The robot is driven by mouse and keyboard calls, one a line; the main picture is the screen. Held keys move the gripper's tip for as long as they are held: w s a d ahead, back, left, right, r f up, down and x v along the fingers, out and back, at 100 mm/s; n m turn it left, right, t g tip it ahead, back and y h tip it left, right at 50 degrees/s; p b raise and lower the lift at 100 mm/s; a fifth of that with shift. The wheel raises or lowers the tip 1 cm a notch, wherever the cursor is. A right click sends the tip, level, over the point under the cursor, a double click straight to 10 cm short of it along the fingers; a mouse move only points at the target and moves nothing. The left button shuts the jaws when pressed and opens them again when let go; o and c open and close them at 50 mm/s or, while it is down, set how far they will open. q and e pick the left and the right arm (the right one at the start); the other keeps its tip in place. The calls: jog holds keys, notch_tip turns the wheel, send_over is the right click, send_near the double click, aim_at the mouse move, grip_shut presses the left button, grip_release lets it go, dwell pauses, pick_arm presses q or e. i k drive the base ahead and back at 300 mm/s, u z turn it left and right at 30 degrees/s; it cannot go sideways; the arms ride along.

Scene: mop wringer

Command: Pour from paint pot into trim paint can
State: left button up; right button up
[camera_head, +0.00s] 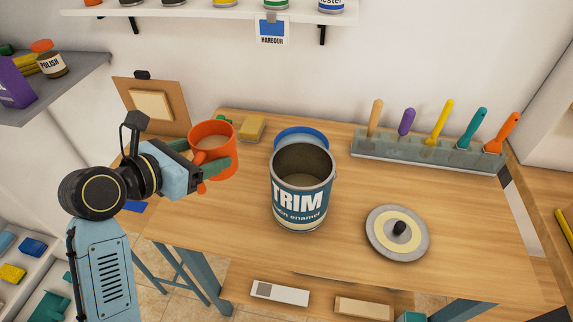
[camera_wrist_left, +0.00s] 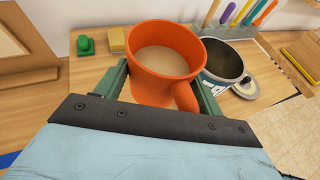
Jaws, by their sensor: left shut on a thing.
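The orange paint pot (camera_head: 222,160) is held upright by my left gripper (camera_head: 205,158), which is shut on it with green fingers on either side. Pale paint shows inside the pot (camera_wrist_left: 165,75) in the left wrist view. The trim paint can (camera_head: 300,197), labelled TRIM, stands open on the table to the right of the pot; its dark inside shows. It also shows in the left wrist view (camera_wrist_left: 228,60), just right of the pot. The pot is apart from the can. My right gripper is not in view.
A round grey lid (camera_head: 398,233) with a black knob lies right of the can. A blue round object (camera_head: 300,136) is behind the can. A brush rack (camera_head: 430,152) stands at the back right. A yellow sponge (camera_head: 252,127) lies behind the pot. The wooden table's front right is clear.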

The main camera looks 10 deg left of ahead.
aim_at(303, 174)
jog(key=k, duration=0.45)
jog(key=z, duration=1.6)
jog(key=k, duration=0.75)
jog(key=u, duration=0.9)
